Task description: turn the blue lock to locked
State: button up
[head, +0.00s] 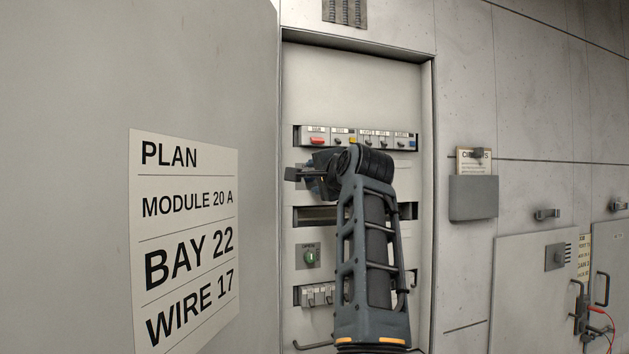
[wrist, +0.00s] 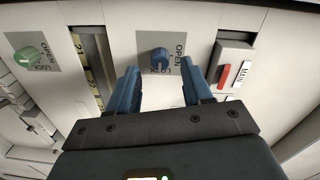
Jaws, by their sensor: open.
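The blue lock (wrist: 160,58) is a round knob on a grey plate with OPEN and LOCK lettering, in the upper middle of the wrist view. I cannot tell clearly which word it points to. My gripper (wrist: 160,68) is open, with one blue finger on each side of the knob and gaps showing between. Whether the fingertips reach around the knob's depth is hard to tell. In the head view my gripper (head: 306,174) is at the left part of the open cabinet, and my arm and gripper mostly hide the lock.
A green lock (wrist: 28,57) sits to the left, also seen in the head view (head: 308,257). A MAIN switch with a red lever (wrist: 225,76) is close to the right finger. A breaker row (head: 357,138) is above. The open door with the plan sheet (head: 184,235) stands left.

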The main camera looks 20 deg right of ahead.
jog(key=shift+s+b, duration=0.65)
jog(key=shift+s, duration=2.1)
jog(key=s+d+f+n+h, duration=0.1)
jog(key=s+f+n, duration=0.35)
jog(key=f, duration=1.25)
jog(key=s+d+f+n+h, duration=0.15)
jog(key=s+f, duration=0.65)
jog(key=f, duration=0.9)
jog(key=s+a+f+n+g+y, duration=0.15)
jog(key=s+f, duration=0.35)
jog(key=s, duration=0.5)
jog(key=s+f+n, duration=0.3)
jog(key=s+f, duration=0.2)
jog(key=s, duration=0.6)
jog(key=s+a+f+n+g, duration=0.1)
jog(key=s+f+n, duration=0.3)
jog(key=s, duration=0.6)
jog(key=s+a+r, duration=0.1)
jog(key=s+r, duration=0.1)
jog(key=s, duration=0.7)
jog(key=s+a+r+n+y, duration=0.1)
jog(key=s+a+r, duration=0.1)
jog(key=s, duration=0.7)
jog(key=shift+a, duration=0.15)
